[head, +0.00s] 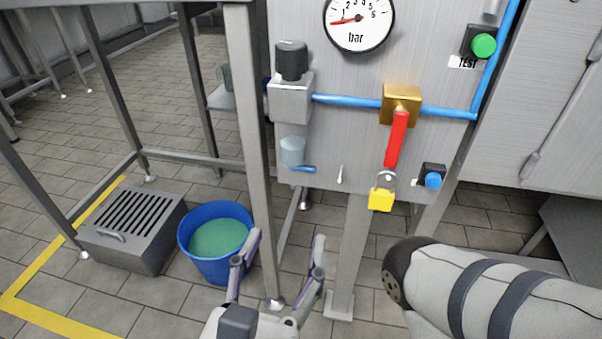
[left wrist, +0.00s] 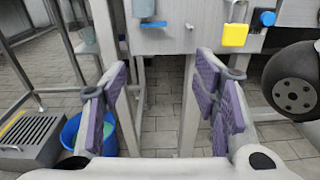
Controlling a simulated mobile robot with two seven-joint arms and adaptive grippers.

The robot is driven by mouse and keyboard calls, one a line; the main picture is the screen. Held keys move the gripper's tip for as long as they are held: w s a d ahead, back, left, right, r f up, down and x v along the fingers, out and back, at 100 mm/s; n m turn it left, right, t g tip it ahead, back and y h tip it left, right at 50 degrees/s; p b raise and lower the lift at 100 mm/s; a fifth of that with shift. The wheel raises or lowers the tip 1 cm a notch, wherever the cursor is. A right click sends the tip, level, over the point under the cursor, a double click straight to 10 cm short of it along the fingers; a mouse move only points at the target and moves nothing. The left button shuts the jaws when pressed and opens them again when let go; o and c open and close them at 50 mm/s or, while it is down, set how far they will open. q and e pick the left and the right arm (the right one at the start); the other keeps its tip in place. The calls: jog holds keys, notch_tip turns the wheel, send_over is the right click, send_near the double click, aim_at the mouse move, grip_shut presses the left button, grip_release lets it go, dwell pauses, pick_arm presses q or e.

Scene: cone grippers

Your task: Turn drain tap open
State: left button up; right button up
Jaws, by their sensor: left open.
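The drain tap (head: 303,169) is a small blue lever under the clear bowl (head: 292,150) of the grey filter-regulator (head: 291,97), on the steel panel. It also shows at the top of the left wrist view (left wrist: 153,24), below the bowl (left wrist: 144,8). My left gripper (head: 284,247) is open and empty, its fingers pointing up toward the panel. It is below the tap and apart from it. My right gripper is out of view.
A blue bucket (head: 190,262) of greenish liquid stands on the floor at left, beside a grated steel box (head: 104,247). A table leg (head: 253,140) rises close by. Right of the tap are a red lever (head: 397,139) and a yellow padlock (head: 381,199).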

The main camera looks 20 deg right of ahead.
aim_at(302, 169)
pick_arm(q)
jog(key=shift+t, duration=0.3)
jog(key=x, duration=0.4)
jog(key=r+b+x, duration=0.1)
jog(key=x, duration=0.3)
jog(key=r+x, duration=0.1)
jog(key=x, duration=0.3)
jog(key=shift+w+a+b, duration=0.1)
jog(key=shift+w+b, duration=0.25)
jog(key=shift+c, duration=0.6)
jog(key=c, duration=1.1)
